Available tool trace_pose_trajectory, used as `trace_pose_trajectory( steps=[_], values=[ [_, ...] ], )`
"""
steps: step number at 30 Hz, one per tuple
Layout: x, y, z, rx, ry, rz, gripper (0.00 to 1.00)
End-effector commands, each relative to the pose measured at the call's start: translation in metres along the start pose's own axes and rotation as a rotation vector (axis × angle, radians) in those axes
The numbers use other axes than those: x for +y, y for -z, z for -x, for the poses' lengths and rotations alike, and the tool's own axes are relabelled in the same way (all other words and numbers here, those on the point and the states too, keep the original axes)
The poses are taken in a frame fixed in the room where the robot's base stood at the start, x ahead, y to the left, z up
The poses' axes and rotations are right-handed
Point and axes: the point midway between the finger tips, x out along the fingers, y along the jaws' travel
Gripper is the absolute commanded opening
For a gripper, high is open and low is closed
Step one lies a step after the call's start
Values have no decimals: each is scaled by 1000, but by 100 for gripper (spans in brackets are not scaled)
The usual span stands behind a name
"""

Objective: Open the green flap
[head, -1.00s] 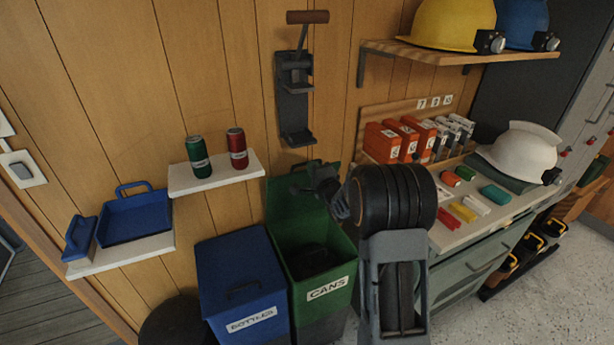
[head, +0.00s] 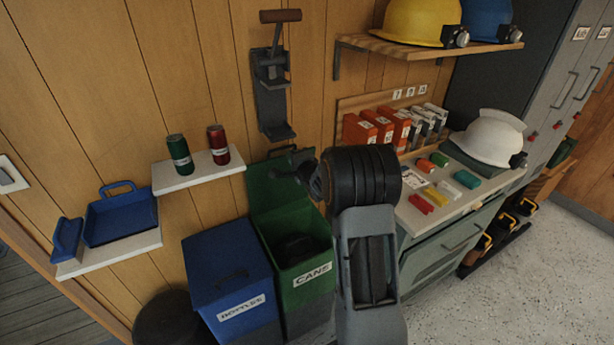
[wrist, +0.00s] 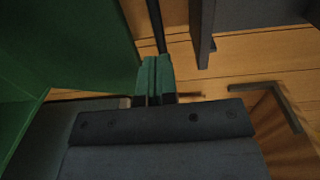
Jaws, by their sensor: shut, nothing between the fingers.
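The green flap (head: 268,188) of the green bin labelled CANS (head: 303,284) stands raised, leaning up near the wooden wall, and the bin's dark inside shows. A dark handle sits at the flap's top edge. A large green surface (wrist: 75,50), seemingly the flap, fills the left of that view. I cannot tell whether the fingers touch it.
A blue bin labelled BOTTLES (head: 228,283) stands left of the green one. A shelf (head: 200,177) holds a green can (head: 179,152) and a red can (head: 219,145). A dark wall bracket (head: 272,95) hangs above the flap. A cluttered bench (head: 418,222) is at right.

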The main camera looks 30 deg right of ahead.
Motion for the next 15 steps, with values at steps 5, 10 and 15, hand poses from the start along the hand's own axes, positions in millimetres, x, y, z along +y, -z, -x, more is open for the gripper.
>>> trace_pose_trajectory(
  steps=[5,10,15],
  values=[
    [1,0,38,1,1,0,0],
    [1,-5,68,-8,1,0,0],
    [1,-5,89,-8,0,0,0]
  ],
)
